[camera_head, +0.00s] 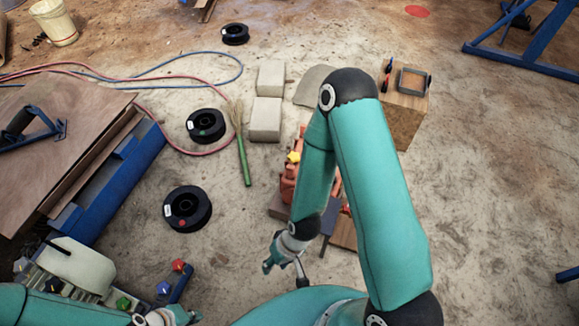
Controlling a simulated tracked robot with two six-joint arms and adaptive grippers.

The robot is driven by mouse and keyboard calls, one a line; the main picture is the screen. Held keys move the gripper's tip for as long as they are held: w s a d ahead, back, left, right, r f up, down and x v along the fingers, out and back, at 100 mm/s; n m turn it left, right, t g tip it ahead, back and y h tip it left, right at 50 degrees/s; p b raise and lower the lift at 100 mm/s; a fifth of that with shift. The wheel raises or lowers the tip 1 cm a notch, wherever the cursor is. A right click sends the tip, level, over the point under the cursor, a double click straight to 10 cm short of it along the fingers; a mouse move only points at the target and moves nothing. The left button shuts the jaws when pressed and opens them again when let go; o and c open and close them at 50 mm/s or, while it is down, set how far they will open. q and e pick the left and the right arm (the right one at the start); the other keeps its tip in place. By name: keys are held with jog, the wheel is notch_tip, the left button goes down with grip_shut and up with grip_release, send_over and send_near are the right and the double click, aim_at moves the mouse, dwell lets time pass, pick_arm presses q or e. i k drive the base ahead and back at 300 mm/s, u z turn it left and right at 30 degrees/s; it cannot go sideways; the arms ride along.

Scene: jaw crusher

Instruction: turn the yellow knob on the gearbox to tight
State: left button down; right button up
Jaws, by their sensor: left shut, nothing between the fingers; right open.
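The yellow knob (294,157) is a small star-shaped handle on the orange-red gearbox (288,187), near the middle of the head view. My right arm hides much of the gearbox, and how tight the knob is cannot be told. My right gripper (268,265) is open and empty, below and left of the gearbox, apart from the knob. My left gripper (188,317) is shut and empty at the bottom edge, far from the knob.
A grey machine (78,268) with coloured knobs stands at the lower left. Black spools (187,208), a green-handled brush (244,160) and pale blocks (265,119) lie on the floor. A wooden box (404,117) stands at upper right.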

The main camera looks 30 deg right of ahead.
aim_at(294, 157)
jog(key=z, duration=0.2)
jog(key=i, duration=0.85)
jog(key=u, duration=0.1)
